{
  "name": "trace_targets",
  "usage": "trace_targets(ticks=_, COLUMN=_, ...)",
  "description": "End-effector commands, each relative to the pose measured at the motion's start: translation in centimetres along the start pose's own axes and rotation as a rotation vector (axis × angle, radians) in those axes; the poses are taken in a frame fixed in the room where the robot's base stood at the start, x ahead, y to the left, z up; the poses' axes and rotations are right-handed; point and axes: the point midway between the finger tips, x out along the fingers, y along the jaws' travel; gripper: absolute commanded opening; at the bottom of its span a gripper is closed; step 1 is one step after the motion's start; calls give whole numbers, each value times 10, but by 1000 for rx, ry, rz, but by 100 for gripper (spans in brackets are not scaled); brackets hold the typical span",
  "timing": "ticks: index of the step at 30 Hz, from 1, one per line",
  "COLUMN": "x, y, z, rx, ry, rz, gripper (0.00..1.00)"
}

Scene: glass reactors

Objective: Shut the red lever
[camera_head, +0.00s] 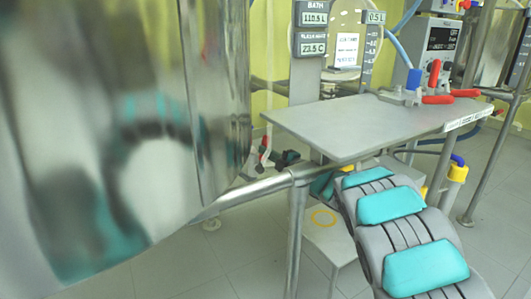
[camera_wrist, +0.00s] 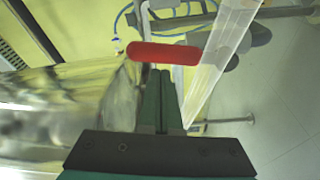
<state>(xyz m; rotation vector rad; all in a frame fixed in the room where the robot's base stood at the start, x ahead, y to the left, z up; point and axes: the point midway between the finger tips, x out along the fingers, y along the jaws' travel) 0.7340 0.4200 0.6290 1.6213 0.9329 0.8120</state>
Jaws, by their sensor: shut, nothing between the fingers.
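In the wrist view a red lever (camera_wrist: 163,53) lies crosswise, just beyond the tips of my gripper (camera_wrist: 161,73). The dark green fingers are closed together with nothing between them. Whether the tips touch the lever is not clear. In the head view a small red piece (camera_head: 266,142) shows beside the grey shelf's left edge, next to dark teal parts that may be my gripper; I cannot tell if it is the same lever. Other red handles (camera_head: 437,99) stand on the shelf's right rear, beside a blue one (camera_head: 413,79).
A large shiny metal vessel (camera_head: 130,120) fills the left of the head view. The grey shelf (camera_head: 365,125) hangs above my arm, which reaches under it. A metal rail (camera_head: 250,188) runs below the shelf. Display panels (camera_head: 312,30) stand behind. Open tiled floor (camera_head: 230,265) lies below.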

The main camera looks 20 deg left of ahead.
Motion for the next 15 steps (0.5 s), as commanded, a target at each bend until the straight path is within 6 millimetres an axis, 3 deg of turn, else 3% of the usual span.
trace_targets(ticks=15, x=-2, y=1, z=8, rx=87, ry=-1, rz=19, gripper=0)
